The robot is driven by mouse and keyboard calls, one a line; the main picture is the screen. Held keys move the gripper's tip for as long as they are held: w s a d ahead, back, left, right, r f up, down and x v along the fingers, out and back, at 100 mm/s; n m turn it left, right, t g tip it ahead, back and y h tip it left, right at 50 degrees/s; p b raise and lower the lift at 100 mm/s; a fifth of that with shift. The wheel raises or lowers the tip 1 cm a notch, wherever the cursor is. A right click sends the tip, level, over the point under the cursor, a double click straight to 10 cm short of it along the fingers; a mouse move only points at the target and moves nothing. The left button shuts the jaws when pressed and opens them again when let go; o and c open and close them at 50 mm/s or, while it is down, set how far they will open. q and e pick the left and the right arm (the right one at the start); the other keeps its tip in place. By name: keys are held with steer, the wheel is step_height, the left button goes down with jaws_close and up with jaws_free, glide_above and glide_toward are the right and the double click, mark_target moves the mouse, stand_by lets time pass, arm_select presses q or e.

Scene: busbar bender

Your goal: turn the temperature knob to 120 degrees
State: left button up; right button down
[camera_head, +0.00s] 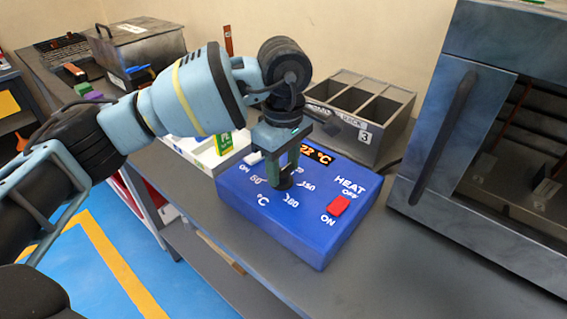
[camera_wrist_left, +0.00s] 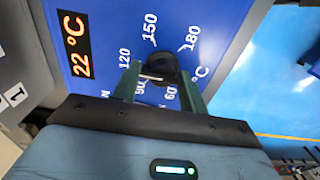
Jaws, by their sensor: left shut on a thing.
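The blue control box (camera_head: 322,240) sits on the grey bench, with a temperature scale, an orange display (camera_head: 316,154) reading 22 °C, and a red HEAT switch (camera_head: 338,205). My left gripper (camera_head: 282,168) points down at the box and is shut on the dark temperature knob (camera_head: 281,184). In the left wrist view, the fingers of my left gripper (camera_wrist_left: 160,80) sit on either side of the round black knob (camera_wrist_left: 168,66). The labels 60, 90, 120, 150 and 180 surround it. I cannot tell exactly which number the knob points at. My right gripper is out of view.
A grey bin with compartments (camera_head: 362,119) stands behind the box. An oven-like cabinet (camera_head: 480,140) stands to the right. A white tray (camera_head: 205,150) lies left of the box. The bench in front right (camera_head: 400,260) is clear.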

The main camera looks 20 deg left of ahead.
mark_target(284, 170)
arm_select(q)
steer(key=o, duration=1)
steer(key=shift+r, duration=0.1)
step_height(284, 170, up, 8)
steer(key=shift+f, duration=0.2)
